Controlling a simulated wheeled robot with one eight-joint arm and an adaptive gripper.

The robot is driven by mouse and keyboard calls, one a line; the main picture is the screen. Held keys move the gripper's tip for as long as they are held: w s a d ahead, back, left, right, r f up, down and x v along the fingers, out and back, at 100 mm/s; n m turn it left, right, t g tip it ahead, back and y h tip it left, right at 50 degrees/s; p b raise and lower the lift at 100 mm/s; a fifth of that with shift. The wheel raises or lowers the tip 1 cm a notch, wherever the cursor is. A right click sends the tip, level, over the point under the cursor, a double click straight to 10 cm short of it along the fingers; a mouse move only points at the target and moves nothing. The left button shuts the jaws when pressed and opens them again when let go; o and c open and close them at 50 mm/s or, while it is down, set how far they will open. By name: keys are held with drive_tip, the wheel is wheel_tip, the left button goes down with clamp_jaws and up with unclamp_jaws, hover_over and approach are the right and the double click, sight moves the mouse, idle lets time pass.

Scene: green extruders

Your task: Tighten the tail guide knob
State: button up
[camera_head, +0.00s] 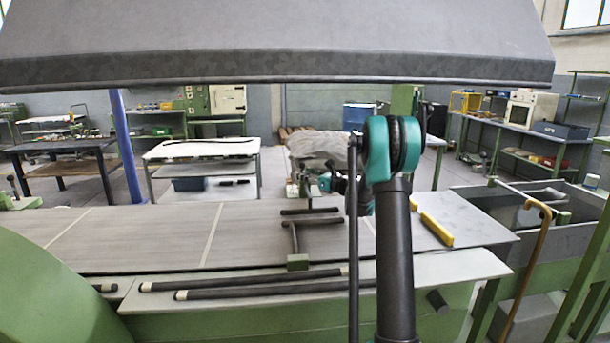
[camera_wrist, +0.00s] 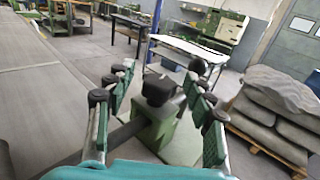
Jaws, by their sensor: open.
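A black knob (camera_wrist: 158,90) sits on top of a green block (camera_wrist: 158,128) in the wrist view, and I take it to be the tail guide knob. My gripper (camera_wrist: 157,78) is open, with its green-padded fingers on the left and right of the knob. I see a gap between the pads and the knob, and nothing is held. A second dark round knob (camera_wrist: 197,66) shows just behind, near the right fingers. In the head view my gripper (camera_head: 333,182) is small, at the far edge of the table, partly behind my arm; the knob is not clear there.
A dark bar (camera_wrist: 112,138) runs into the green block. The grey table (camera_head: 150,235) carries a near green bracket with dark bars (camera_head: 298,262) and a yellow piece (camera_head: 437,230). Stacked grey sacks (camera_wrist: 275,110) lie on a pallet at right.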

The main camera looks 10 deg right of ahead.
drive_tip(key=shift+w+a, duration=0.15)
drive_tip(key=shift+w, duration=0.05)
drive_tip(key=c, duration=1.2)
drive_tip(key=shift+a+m+t+h, duration=0.15)
drive_tip(key=shift+m+t+h, duration=0.5)
drive_tip(key=shift+h, duration=0.25)
drive_tip(key=shift+m+t+h, duration=1.05)
drive_tip(key=shift+m+h, duration=0.6)
drive_tip(key=shift+h, duration=0.65)
